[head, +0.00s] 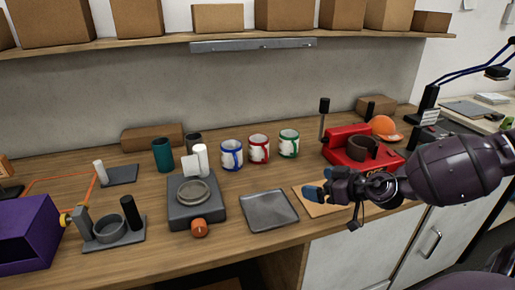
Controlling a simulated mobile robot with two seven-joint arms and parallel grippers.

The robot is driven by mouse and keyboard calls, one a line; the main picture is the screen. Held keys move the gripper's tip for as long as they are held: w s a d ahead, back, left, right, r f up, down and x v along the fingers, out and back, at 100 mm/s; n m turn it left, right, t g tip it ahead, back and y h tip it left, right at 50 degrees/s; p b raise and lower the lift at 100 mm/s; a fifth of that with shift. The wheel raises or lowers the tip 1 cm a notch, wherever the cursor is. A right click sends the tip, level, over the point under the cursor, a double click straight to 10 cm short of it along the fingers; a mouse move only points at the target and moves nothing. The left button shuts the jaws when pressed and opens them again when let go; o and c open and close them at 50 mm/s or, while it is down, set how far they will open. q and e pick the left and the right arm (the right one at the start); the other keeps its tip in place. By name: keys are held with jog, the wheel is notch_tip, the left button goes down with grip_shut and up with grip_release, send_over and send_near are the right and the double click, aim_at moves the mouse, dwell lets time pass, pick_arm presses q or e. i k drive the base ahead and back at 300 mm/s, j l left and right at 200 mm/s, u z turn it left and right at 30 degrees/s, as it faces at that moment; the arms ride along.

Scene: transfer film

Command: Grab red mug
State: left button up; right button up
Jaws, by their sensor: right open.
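The red mug (259,149) is white with a red rim, red handle and red markings. It stands upright on the wooden counter, between a blue-trimmed mug (231,155) and a green-trimmed mug (289,143). My right gripper (316,193) comes in from the right over the counter's front, its blue-tipped fingers pointing left. It is open and empty, in front of the red mug and to its right, clear of all the mugs. My left gripper is not in view.
A grey tray (269,224) and a dark scale-like device (197,213) lie in front of the mugs. A red press machine (353,153) stands right of them. A purple machine (24,232) is at far left. A shelf (158,41) with boxes hangs above.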

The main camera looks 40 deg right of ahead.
aim_at(259, 144)
jog(key=i+l, duration=0.2)
jog(key=i, duration=0.2)
jog(key=i+l, duration=0.2)
jog(key=i, duration=0.25)
